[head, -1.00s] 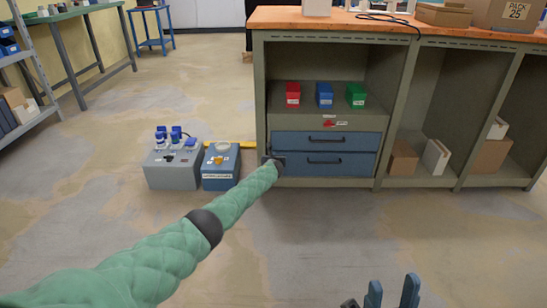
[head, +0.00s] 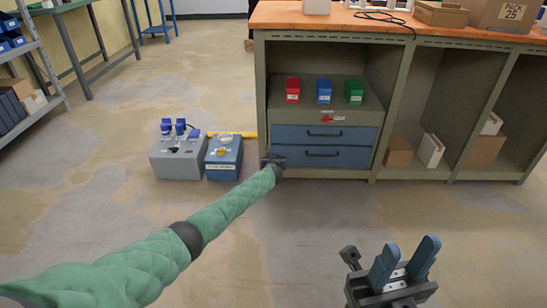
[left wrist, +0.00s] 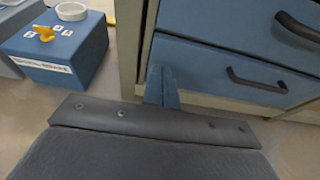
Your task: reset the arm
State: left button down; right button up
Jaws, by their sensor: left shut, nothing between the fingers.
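My left arm reaches forward, and its gripper (head: 273,160) is by the lower left corner of the cabinet drawers in the head view. In the left wrist view its blue fingers (left wrist: 162,88) are together with nothing between them, in front of the cabinet's post and lower drawer. My right gripper (head: 404,262) is at the lower right of the head view, with its two blue fingers apart and empty.
A grey socket box (head: 179,163) with blue plugs and a blue box (head: 223,160) with a yellow knob stand on the floor left of the cabinet. Two blue drawers (head: 325,147) are shut. The floor in front is clear.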

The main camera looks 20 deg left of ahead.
pick_arm(q)
jog(key=shift+p+v, duration=0.85)
jog(key=shift+v, duration=1.2)
